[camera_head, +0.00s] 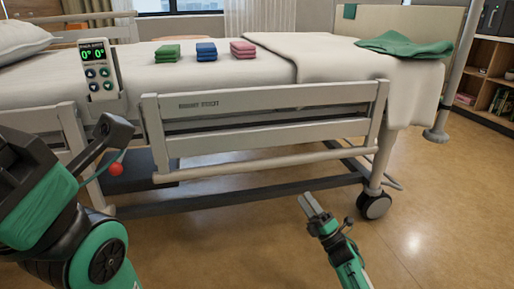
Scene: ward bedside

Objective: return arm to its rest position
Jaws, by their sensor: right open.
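My right gripper (308,198) is at the lower middle of the head view, over the floor in front of the bed. Its two grey fingers point up and left, with a narrow gap between them, and I see nothing held there. Its green and black forearm comes in from the bottom edge. My left arm (68,232) fills the lower left, bent, with green and black links close to the camera. I cannot make out its gripper fingers.
The bed's side rail (262,120) runs across the middle. Green (167,53), blue (206,51) and pink (242,49) folded cloths lie on the bed. A caster (374,204) stands right of my right gripper. Floor (440,215) is clear at right.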

